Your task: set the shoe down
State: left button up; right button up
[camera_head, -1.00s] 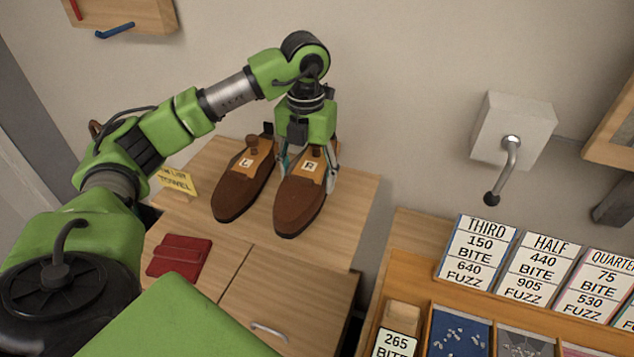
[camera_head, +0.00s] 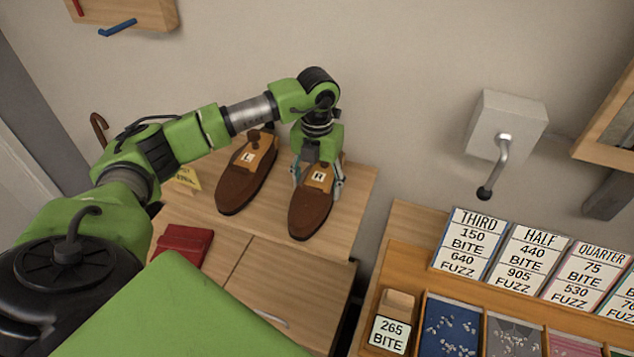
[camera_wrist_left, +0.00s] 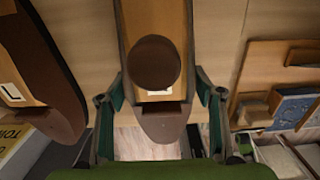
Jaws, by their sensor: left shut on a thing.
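The brown shoe marked R (camera_head: 312,208) is at the right of the wooden cabinet top (camera_head: 345,200), toe toward the front. My left gripper (camera_head: 318,180) is shut on its heel end from above, one finger on each side. In the left wrist view the shoe's heel and round brown knob (camera_wrist_left: 152,64) lie between the fingers (camera_wrist_left: 158,105). Whether its sole touches the top is hard to tell. The brown shoe marked L (camera_head: 246,178) stands to its left, apart from it; part of it also shows in the wrist view (camera_wrist_left: 50,70). My right gripper is not in view.
A red wallet-like item (camera_head: 182,245) and a yellow sign (camera_head: 187,178) are left of the shoes. At the right is a wooden tray (camera_head: 405,262) with price cards (camera_head: 466,243). A grey wall box with a crank (camera_head: 505,130) is above it.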

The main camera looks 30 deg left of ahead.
aim_at(317, 180)
pick_arm(q)
jog(key=o, duration=2.1)
jog(key=shift+r, duration=0.4)
notch_tip(317, 180, up, 11)
jog(key=b, duration=0.3)
jog(key=shift+f, duration=0.2)
jog(key=shift+r, duration=0.4)
